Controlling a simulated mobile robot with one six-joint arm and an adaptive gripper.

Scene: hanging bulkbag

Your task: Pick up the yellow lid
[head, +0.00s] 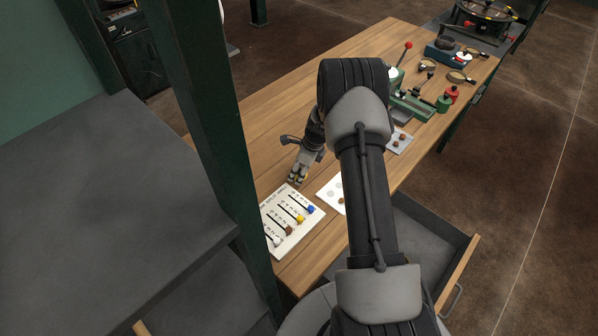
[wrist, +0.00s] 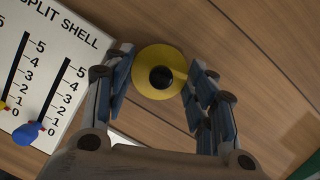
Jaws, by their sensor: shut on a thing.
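The yellow lid (wrist: 172,54) is a round disc with a black knob in its middle. In the wrist view it sits between the fingers of my gripper (wrist: 158,82), which is shut on it, with a finger at each side. In the head view my gripper (head: 297,176) points down over the wooden bench, just beyond the white board; the lid is too small there to make out clearly. I cannot tell whether the lid is touching the bench or raised a little.
The white SPLIT SHELL board (head: 278,238), with numbered slots and coloured knobs, lies close to my gripper. A white card (head: 330,193) lies right of it. A dark green post (head: 215,130) stands at left. Green tools (head: 408,103) and red and green pots crowd the far bench.

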